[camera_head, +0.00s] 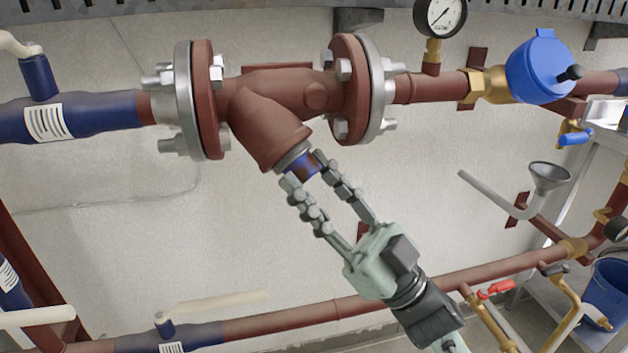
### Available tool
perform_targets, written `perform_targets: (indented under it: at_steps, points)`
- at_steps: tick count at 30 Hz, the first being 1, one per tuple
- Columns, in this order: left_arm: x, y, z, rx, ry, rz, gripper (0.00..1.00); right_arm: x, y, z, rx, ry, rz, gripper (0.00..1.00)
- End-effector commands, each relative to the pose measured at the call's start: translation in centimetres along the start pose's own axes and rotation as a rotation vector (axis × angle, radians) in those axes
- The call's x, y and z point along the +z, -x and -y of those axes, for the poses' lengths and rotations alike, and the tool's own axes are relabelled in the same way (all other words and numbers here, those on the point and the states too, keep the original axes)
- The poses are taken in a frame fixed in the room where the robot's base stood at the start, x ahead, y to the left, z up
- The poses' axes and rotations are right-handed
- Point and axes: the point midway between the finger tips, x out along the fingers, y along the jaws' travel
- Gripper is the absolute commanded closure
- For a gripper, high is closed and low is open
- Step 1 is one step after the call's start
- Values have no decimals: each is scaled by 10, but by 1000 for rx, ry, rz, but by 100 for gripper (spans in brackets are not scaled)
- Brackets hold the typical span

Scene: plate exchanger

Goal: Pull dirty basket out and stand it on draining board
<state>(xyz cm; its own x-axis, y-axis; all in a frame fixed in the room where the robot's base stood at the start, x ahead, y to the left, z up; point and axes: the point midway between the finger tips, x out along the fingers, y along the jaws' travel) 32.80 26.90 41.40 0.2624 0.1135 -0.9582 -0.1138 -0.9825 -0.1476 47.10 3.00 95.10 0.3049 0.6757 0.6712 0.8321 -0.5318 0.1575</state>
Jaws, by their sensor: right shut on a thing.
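A rust-red Y-shaped strainer body (268,118) sits in the upper pipe between two bolted flanges. Its slanted branch points down to the right. The dirty basket (307,167) shows as a short dark blue and brown end at the mouth of that branch; the rest of it is hidden inside. My right gripper (304,172) reaches up from the lower right and is shut on this end, one finger on each side. I cannot make out the draining board for sure. My left gripper is not in view.
A pressure gauge (440,14) and a blue-capped meter (540,68) are on the upper pipe to the right. A lower red pipe (290,318) runs behind my right arm. A funnel (549,177) and a blue bucket (608,293) are at the right. Bare wall lies left of my gripper.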

Motion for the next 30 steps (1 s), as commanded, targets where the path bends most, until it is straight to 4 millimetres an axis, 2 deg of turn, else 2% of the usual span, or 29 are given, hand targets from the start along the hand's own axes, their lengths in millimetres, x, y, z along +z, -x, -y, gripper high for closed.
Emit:
perform_targets:
  at_steps: [24,30]
  points:
    - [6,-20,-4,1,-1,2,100,1,47,0,1,0,1,93]
    - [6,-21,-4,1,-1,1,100,0,50,0,0,1,0,93]
